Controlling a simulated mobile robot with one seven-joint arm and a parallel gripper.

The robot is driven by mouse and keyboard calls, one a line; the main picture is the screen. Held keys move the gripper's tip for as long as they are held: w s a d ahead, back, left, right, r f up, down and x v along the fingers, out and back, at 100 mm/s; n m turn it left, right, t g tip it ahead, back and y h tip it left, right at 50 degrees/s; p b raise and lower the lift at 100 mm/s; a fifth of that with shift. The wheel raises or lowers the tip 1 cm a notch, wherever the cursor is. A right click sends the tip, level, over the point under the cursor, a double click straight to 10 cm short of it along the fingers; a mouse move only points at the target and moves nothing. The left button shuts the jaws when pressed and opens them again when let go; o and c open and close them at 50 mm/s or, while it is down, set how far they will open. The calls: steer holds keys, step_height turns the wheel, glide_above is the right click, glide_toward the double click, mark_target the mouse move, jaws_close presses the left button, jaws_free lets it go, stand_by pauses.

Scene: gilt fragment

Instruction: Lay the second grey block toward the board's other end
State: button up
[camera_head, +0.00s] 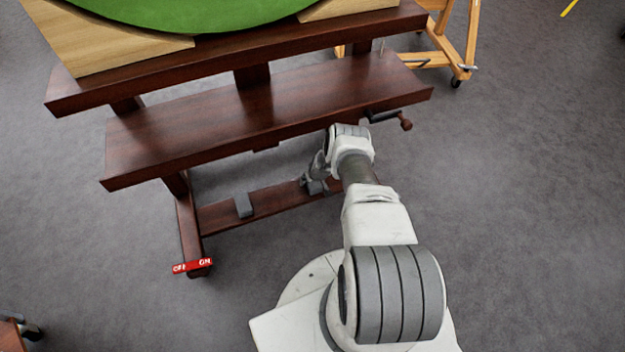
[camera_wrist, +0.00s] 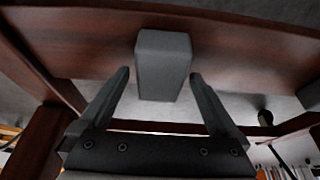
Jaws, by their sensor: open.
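The board (camera_head: 270,203) is a low dark red-brown plank across the foot of the wooden stand. One grey block (camera_head: 243,205) sits on it toward its left end, away from my gripper. My gripper (camera_head: 314,181) is at the board's right part, partly hidden by my arm. The second grey block (camera_wrist: 163,66) shows close up in the wrist view, against the board (camera_wrist: 85,45). My open fingers (camera_wrist: 160,77) point at it, one on each side, with visible gaps. A grey shape below the gripper in the head view seems to be this block, but is hard to separate.
Grey carpet (camera_head: 90,270) is clear to the left.

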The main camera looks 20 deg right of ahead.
steer(key=p+v, duration=0.9)
steer(key=shift+r, duration=0.3)
steer(key=shift+p+v, duration=0.9)
steer(key=shift+v, duration=0.05)
steer(key=shift+s, duration=0.1)
